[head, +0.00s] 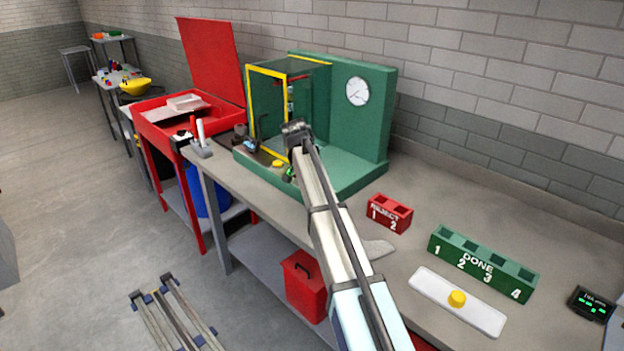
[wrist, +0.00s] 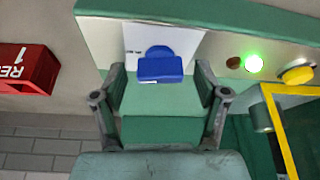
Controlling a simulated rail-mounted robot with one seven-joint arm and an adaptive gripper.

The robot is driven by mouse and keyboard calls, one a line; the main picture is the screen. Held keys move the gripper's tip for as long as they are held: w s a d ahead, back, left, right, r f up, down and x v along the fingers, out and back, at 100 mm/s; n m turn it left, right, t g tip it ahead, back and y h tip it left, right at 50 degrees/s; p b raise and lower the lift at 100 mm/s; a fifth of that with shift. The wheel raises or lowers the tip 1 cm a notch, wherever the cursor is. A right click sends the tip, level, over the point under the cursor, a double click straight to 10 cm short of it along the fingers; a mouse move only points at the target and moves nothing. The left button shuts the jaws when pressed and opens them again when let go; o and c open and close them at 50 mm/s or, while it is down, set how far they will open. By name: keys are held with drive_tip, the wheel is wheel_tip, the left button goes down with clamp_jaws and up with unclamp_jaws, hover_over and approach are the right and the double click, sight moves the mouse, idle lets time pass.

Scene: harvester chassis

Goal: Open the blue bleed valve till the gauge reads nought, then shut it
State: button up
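The blue bleed valve handle (wrist: 161,65) shows in the wrist view, on a white plate (wrist: 185,38) on the front of the green machine. My gripper (wrist: 160,78) is open, with one finger on either side of the blue handle and visible gaps to both. I cannot tell how far it is from the handle in depth. In the head view my gripper (head: 296,130) is at the green machine (head: 350,140), and the blue handle is hidden there. A round white dial (head: 357,91) with a dark needle is on the machine's upright panel; its figures are too small to read.
A lit green lamp (wrist: 253,64), a dark red lamp (wrist: 233,62) and a yellow button (wrist: 297,75) sit beside the valve. A yellow-framed cage (head: 285,95) stands left. The red REJECT box (head: 389,212) and green DONE rack (head: 482,262) stand right on the bench.

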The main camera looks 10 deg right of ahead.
drive_tip(key=v, duration=1.2)
